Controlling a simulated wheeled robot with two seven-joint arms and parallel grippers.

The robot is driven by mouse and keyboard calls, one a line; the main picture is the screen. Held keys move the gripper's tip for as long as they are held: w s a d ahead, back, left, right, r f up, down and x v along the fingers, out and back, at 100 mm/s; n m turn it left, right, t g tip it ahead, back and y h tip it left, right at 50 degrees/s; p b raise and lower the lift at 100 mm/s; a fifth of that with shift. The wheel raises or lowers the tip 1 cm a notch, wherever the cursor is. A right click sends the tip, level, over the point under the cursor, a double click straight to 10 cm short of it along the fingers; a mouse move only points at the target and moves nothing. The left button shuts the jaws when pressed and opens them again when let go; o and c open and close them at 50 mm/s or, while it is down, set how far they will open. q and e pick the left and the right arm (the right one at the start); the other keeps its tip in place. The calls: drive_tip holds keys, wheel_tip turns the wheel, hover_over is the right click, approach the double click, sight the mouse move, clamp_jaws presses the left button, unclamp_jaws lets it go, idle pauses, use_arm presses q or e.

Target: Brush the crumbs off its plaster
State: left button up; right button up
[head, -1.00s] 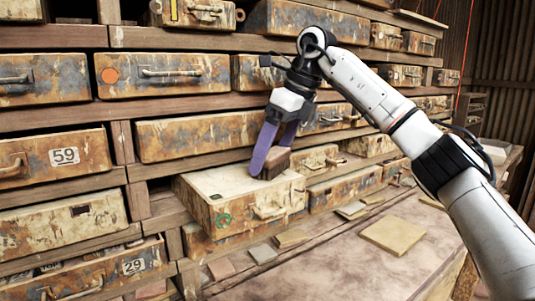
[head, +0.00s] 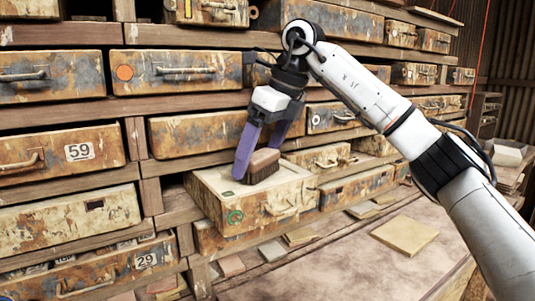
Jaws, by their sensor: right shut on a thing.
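My right gripper (head: 258,160) has purple fingers and is shut on a brown brush (head: 263,166). The brush is low over the pale plaster top (head: 215,183) of a rusty, cream-painted case (head: 268,216) that juts out from the rack. The case has a handle and a round green mark on its front. The brush's bristle side faces down and seems to touch the top; the exact contact is hard to see. A small dark speck lies on the plaster near the brush; single crumbs are too small to tell. My left gripper is not in view.
Wooden shelves (head: 60,116) hold several rusty cases close around, one numbered 59 (head: 80,151) and one numbered 29 (head: 145,260). Below right is a dusty bench (head: 340,262) with a tan tile (head: 405,235) and smaller tiles along the rack. The bench front is mostly clear.

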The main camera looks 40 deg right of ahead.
drive_tip(key=shift+w+a, duration=0.15)
drive_tip(key=shift+a, duration=3.1)
drive_tip(key=shift+w, duration=0.45)
drive_tip(key=shift+w+d, duration=0.1)
drive_tip(key=shift+d, duration=0.2)
drive_tip(key=shift+s+d+f, duration=0.1)
drive_tip(key=shift+s+d, duration=0.05)
drive_tip(key=shift+d, duration=1.4)
drive_tip(key=shift+s+d+f, duration=0.1)
drive_tip(key=shift+d, duration=1.4)
drive_tip(key=shift+s+d+r, duration=0.1)
drive_tip(key=shift+d+r, duration=0.05)
drive_tip(key=shift+d, duration=1.4)
drive_tip(key=shift+s+d+r, duration=0.1)
drive_tip(key=shift+d, duration=1.45)
drive_tip(key=shift+f, duration=0.15)
drive_tip(key=shift+w+a, duration=0.2)
drive_tip(key=shift+a, duration=3.05)
drive_tip(key=shift+w+a, duration=0.2)
drive_tip(key=shift+a, duration=3)
